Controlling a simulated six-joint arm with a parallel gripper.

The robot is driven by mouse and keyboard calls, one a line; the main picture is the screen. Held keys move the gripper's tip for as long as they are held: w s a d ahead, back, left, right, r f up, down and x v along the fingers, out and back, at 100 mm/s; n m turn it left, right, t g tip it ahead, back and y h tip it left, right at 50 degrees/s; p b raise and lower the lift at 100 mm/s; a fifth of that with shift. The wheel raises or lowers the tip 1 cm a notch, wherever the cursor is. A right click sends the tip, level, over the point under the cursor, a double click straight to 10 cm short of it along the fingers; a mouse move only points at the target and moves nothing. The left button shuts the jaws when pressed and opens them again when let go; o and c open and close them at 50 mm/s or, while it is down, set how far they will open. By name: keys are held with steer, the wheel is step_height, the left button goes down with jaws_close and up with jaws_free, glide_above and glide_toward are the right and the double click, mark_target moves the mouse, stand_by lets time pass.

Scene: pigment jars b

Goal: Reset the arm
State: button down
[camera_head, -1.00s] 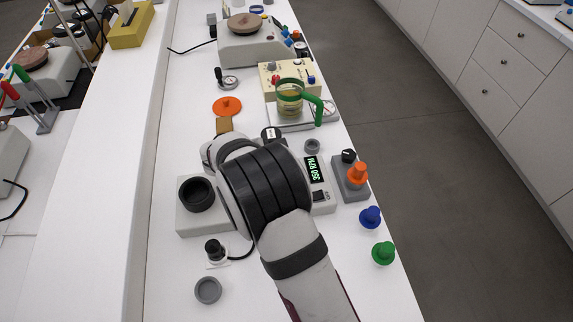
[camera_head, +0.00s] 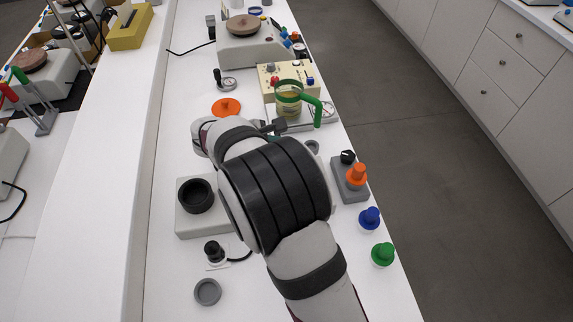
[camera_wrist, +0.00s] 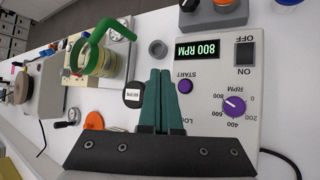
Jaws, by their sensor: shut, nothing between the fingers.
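My arm reaches across the white bench in the head view. My gripper (camera_wrist: 160,78) shows in the wrist view with its two green fingers pressed together and nothing between them. In the head view the arm mostly hides the gripper. The mixer unit (camera_wrist: 225,80) is right of the fingers, with a display reading 800 RPM, a purple START button (camera_wrist: 185,86), a purple RPM knob (camera_wrist: 234,105) and an ON/OFF switch (camera_wrist: 246,53). In the head view its grey left part with a black round cup (camera_head: 197,196) shows, while my arm covers the display.
A glass mug with green handle (camera_head: 290,97) stands on a scale near a cream box (camera_head: 270,75). An orange lid (camera_head: 226,107), grey ring (camera_head: 207,291), orange-knobbed box (camera_head: 351,178), blue stopper (camera_head: 369,219) and green stopper (camera_head: 382,254) surround my arm. The bench's front left is mostly clear.

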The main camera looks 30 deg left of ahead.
steer(key=s+d+r+m+g+h, duration=0.1)
steer(key=d+r+m+g, duration=0.25)
steer(key=d+m, duration=0.6)
steer(key=s+d+r+m+g+h, duration=0.15)
steer(key=d+r+m, duration=0.25)
steer(key=d, duration=1.1)
steer(key=s+d+m+g+y, duration=0.2)
steer(key=s+d+m, duration=0.3)
steer(key=s+m, duration=0.3)
steer(key=s+d+m+g+y, duration=0.2)
steer(key=s+d+m, duration=0.4)
steer(key=s+m, duration=0.3)
steer(key=s+y, duration=0.1)
steer(key=s, duration=0.3)
steer(key=shift+r+y, duration=0.35)
steer(key=shift+r, duration=0.05)
stand_by(3.1)
